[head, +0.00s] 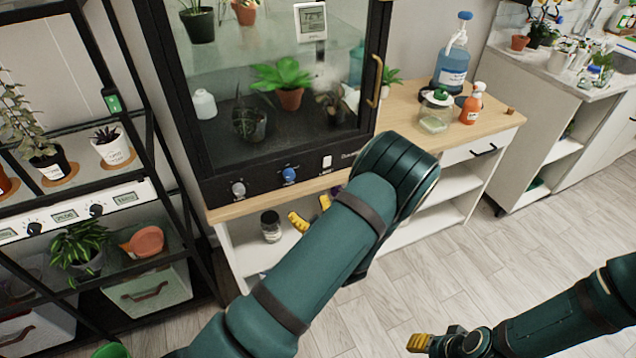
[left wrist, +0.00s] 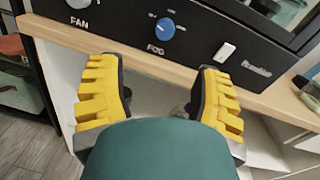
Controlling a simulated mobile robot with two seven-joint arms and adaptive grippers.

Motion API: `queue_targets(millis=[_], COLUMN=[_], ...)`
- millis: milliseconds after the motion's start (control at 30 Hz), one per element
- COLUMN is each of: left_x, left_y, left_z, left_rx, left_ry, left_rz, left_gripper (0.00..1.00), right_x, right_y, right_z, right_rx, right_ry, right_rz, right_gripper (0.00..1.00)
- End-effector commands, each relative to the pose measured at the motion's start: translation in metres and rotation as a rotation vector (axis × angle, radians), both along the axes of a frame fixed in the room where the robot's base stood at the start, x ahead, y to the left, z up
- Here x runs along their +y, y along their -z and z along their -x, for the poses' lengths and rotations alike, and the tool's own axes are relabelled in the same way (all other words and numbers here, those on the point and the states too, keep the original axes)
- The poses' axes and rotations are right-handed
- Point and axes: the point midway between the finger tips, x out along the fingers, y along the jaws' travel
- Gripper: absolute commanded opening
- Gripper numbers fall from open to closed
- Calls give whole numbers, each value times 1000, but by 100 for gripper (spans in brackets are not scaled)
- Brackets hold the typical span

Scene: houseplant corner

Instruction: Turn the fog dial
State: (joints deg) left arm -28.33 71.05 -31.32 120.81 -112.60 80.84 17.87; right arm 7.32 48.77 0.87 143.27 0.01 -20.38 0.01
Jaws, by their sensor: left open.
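The fog dial (head: 289,175) is a small blue knob on the black front panel of the glass plant cabinet. It also shows in the left wrist view, as a blue knob (left wrist: 166,27) above the word FOG. My left gripper (head: 311,212) is in front of the cabinet and below the panel, partly hidden by my arm in the head view. In the left wrist view its yellow fingers (left wrist: 158,75) are spread wide with nothing between them, and the dial is beyond them, untouched. My right gripper (head: 420,343) is low at the bottom right, away from the cabinet.
A grey fan knob (head: 238,189) is left of the dial, and a white switch (head: 327,162) is right of it. The wooden tabletop edge (left wrist: 70,38) runs below the panel. A jar (head: 270,226) stands on the shelf below. A black rack (head: 150,140) stands at the left.

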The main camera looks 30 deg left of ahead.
Motion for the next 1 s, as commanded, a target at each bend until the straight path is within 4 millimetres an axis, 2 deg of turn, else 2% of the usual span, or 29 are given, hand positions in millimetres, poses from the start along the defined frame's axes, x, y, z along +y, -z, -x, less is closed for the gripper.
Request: queue_targets(millis=[167, 700, 1000], left_x=[6, 84, 105], left_y=[-3, -2, -2], left_z=[-11, -70, -87], left_rx=[-13, -11, -8], left_ry=[21, 17, 18], left_rz=[-15, -13, -12], left_gripper=[65, 65, 65], right_x=[1, 0, 0], right_y=[2, 18, 22], right_z=[0, -4, -5], right_rx=[-2, -8, -11], right_ry=[-2, 1, 2], right_rz=[-1, 1, 2], right_gripper=[41, 41, 41])
